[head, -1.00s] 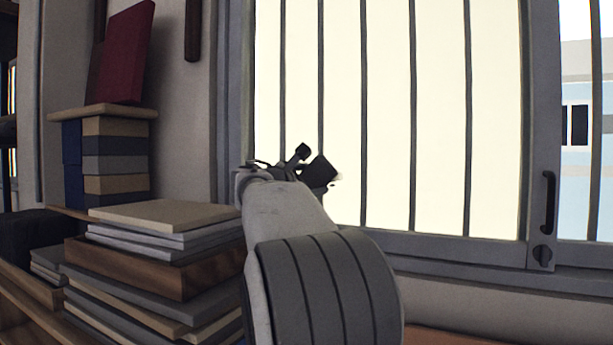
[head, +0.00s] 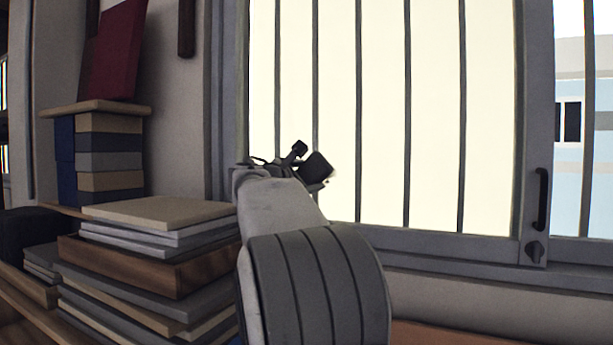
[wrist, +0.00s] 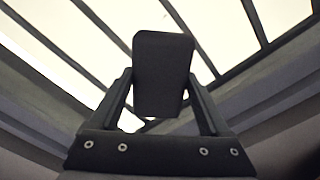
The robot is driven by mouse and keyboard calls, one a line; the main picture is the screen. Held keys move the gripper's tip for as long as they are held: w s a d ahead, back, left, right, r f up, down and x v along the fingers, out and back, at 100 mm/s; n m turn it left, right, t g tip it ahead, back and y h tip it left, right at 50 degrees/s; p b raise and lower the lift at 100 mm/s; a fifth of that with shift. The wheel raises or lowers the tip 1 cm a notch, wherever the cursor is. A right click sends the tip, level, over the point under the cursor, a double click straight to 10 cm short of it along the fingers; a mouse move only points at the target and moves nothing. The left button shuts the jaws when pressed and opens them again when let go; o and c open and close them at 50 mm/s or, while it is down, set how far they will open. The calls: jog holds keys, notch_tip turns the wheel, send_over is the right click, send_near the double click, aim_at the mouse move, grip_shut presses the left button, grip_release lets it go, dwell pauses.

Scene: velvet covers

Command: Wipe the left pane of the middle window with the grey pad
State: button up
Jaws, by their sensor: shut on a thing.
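The barred window pane (head: 385,120) is pale and bright, with dark vertical bars and a grey frame. My gripper (wrist: 160,100) is shut on a dark pad (wrist: 162,70), which stands up between its two fingers in the wrist view. In the head view the pad (head: 316,167) shows at the end of my arm, in front of the lower left part of the pane. The pane also fills the upper part of the wrist view (wrist: 130,18). I cannot tell whether the pad touches the pane or the bars.
Stacked books and boards (head: 150,255) stand left of my arm. Behind them are stacked boxes (head: 110,160) under a small shelf board (head: 97,108) with a dark red book (head: 115,50). A black window handle (head: 541,199) is on the frame at right. The sill (head: 450,285) runs below.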

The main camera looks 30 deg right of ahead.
aim_at(323, 175)
jog(key=shift+w+d+p, duration=0.3)
jog(key=shift+w+d, duration=0.05)
jog(key=shift+d, duration=0.3)
jog(key=shift+s+d+b, duration=0.45)
jog(key=shift+s+b, duration=0.1)
jog(key=shift+s, duration=0.3)
jog(key=shift+s+d+b, duration=0.45)
jog(key=shift+s+b, duration=0.05)
jog(key=shift+s, duration=0.35)
jog(key=shift+d, duration=0.15)
jog(key=shift+r, duration=0.1)
